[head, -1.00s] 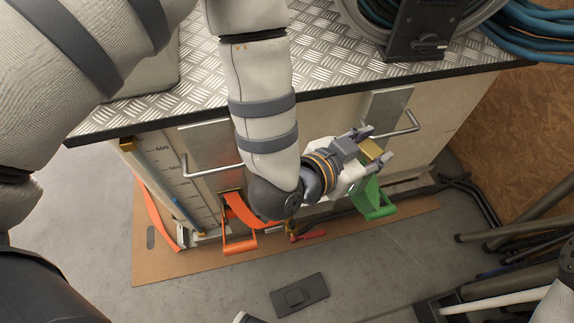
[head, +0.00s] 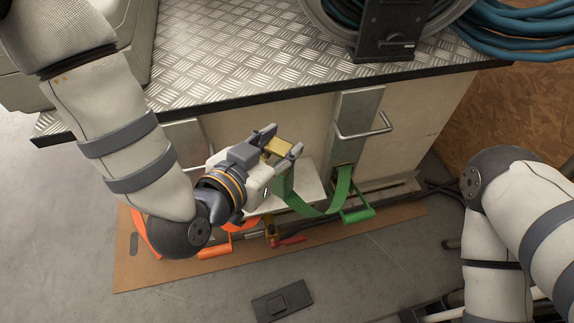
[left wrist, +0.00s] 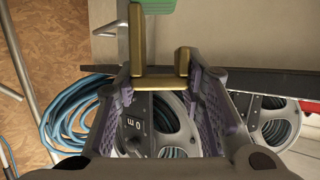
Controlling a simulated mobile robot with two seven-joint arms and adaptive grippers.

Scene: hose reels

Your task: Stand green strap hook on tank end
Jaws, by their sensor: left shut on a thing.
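My left gripper (head: 281,141) is shut on the gold green strap hook (head: 277,149) and holds it in front of the cream tank (head: 420,110), below its top edge. In the left wrist view the hook (left wrist: 160,83) is U-shaped and lies across between my two purple-padded fingers. The green strap (head: 312,208) hangs slack from the hook and runs right to a green-handled ratchet (head: 357,214) low on the tank's side. A bit of green (left wrist: 155,5) shows at the top of the wrist view. My right arm shows at the right, but its gripper is out of view.
The tread-plate top (head: 230,60) overhangs the tank, with a hose reel and blue hose (head: 500,28) above right. A metal bar handle (head: 366,130) sticks out right of my gripper. An orange ratchet handle (head: 214,252) and a red-handled valve (head: 290,240) are below.

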